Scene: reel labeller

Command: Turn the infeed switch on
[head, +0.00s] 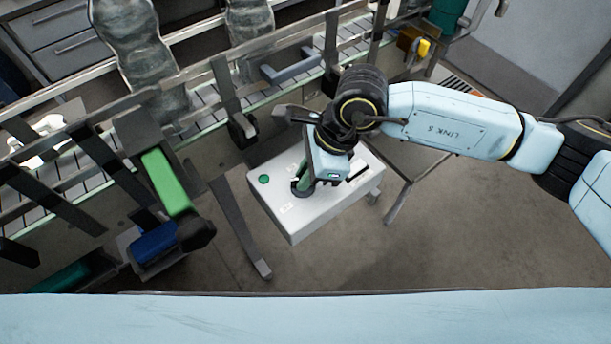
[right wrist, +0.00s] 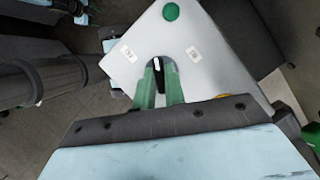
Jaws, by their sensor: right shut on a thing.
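The infeed switch is a dark round knob (head: 303,191) on the sloped top of a pale grey control box (head: 325,212). In the right wrist view the knob (right wrist: 157,64) has a white pointer mark and sits between two small white labels, too small to read. My right gripper (head: 304,181) comes down onto the knob from above. Its green fingers (right wrist: 160,78) stand on either side of the knob and are shut on it. The gripper hides part of the knob and box top. My left gripper is not in view.
A green button (head: 264,178) sits near the box's left corner. Behind the box runs a conveyor with guide rails (head: 215,85) and large clear bottles (head: 140,50). A green and blue bracket (head: 165,185) stands at left. The floor (head: 440,240) right of the box is open.

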